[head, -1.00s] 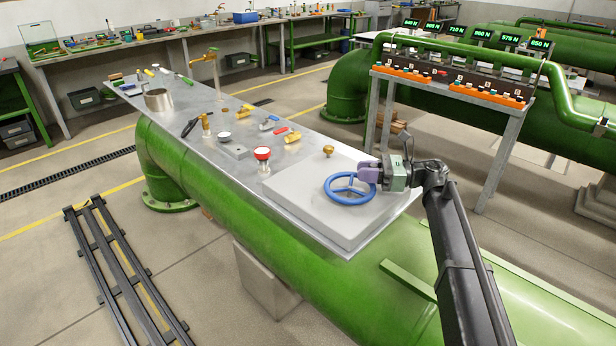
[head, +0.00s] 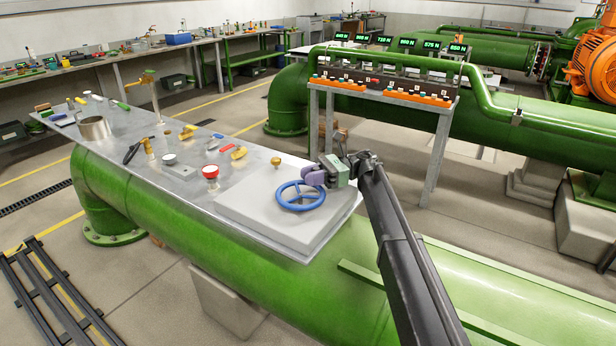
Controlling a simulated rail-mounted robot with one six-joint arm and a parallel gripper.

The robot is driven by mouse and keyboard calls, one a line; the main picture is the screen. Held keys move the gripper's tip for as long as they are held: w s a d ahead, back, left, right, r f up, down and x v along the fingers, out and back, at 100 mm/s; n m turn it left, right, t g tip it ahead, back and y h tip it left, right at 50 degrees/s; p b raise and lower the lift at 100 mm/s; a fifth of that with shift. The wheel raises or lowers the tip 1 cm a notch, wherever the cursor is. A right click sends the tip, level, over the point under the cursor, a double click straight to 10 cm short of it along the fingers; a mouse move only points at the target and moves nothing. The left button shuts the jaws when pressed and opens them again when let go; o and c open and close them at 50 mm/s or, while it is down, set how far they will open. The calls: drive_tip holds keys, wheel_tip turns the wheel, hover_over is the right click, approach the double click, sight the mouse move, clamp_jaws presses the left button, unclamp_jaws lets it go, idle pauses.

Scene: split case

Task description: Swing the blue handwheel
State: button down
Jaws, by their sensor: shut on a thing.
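The blue handwheel (head: 300,207) lies flat, a spoked ring a little above the pale grey split case (head: 262,226) at the near end of the metal bench plate. My gripper (head: 316,181) comes in from the right and is shut on the right-back part of the wheel's rim. Its purple fingers hide the short stretch of rim between them. The rest of the ring shows clear of my arm.
A red-topped part (head: 210,172) and several small valves stand farther left on the plate.

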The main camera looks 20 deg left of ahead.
drive_tip(key=c, duration=1)
unclamp_jaws()
drive_tip(key=shift+s+a, duration=0.1)
drive_tip(key=shift+s, duration=0.05)
drive_tip(key=shift+o, duration=0.2)
